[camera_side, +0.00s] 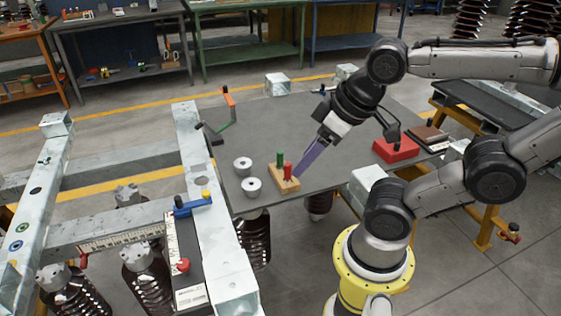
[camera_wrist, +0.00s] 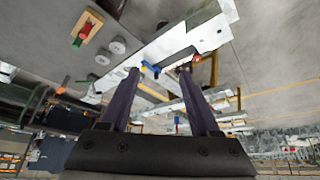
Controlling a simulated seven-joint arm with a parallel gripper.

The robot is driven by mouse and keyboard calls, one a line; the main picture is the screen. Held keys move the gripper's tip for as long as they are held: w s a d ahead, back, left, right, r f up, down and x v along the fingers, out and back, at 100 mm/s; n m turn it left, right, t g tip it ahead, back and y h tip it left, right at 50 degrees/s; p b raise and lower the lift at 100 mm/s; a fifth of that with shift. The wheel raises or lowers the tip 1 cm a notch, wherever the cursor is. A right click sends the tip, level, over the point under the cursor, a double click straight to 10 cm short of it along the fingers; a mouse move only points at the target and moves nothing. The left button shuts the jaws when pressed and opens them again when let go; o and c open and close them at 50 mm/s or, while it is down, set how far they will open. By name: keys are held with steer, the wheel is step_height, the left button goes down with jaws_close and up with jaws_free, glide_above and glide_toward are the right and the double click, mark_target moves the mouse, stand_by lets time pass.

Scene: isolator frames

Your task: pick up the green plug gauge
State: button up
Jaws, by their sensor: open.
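The green plug gauge (camera_side: 280,157) stands upright in a small wooden block (camera_side: 291,186) on the grey table, beside a red plug gauge (camera_side: 287,170). In the wrist view the green plug gauge (camera_wrist: 77,42) shows small at the upper left, on the wooden block (camera_wrist: 93,21). My gripper (camera_side: 298,172) is tilted down to the left, its purple fingers close to the right of the block in the side view. In the wrist view my gripper (camera_wrist: 159,70) is open with nothing between the fingers. The block lies outside the finger gap there. Whether a finger touches anything is unclear.
Two grey metal rings (camera_side: 243,166) (camera_side: 251,187) sit left of the block. A metal beam (camera_side: 207,190) with clamps borders the left.

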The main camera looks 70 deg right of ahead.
steer(key=w+d+r+n, duration=0.2)
steer(key=w+r+n, duration=0.35)
steer(key=n, duration=0.65)
steer(key=n+g, duration=0.6)
glide_above(280, 151)
step_height(280, 151, down, 17)
step_height(280, 151, down, 13)
steer(key=shift+a+f, duration=0.1)
steer(key=shift+a, duration=0.05)
jaws_close()
